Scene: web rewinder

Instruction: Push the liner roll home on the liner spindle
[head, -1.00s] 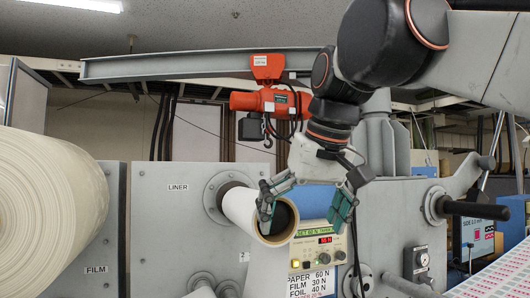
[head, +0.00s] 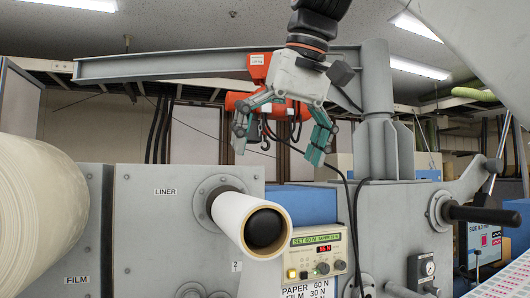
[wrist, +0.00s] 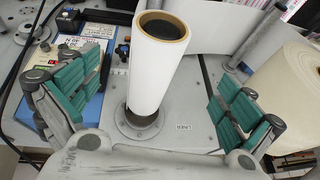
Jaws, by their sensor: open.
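The liner roll (head: 238,212) is a white tube with a brown core. It sits on the liner spindle, whose dark end (head: 263,229) shows inside the core. A round flange (head: 209,190) is on the grey panel behind it. In the wrist view the roll (wrist: 154,65) points toward the camera, and a short dark stretch shows between its inner end and the flange (wrist: 137,127). My gripper (head: 278,151) is open and empty, above the roll and apart from it. Its teal fingers are spread on either side of the roll in the wrist view.
A large cream film roll (head: 45,215) stands at left. A control box (head: 318,256) is just right of the liner roll. An orange hoist (head: 240,101) hangs from a beam behind my gripper. A black-handled lever (head: 485,213) juts out at right.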

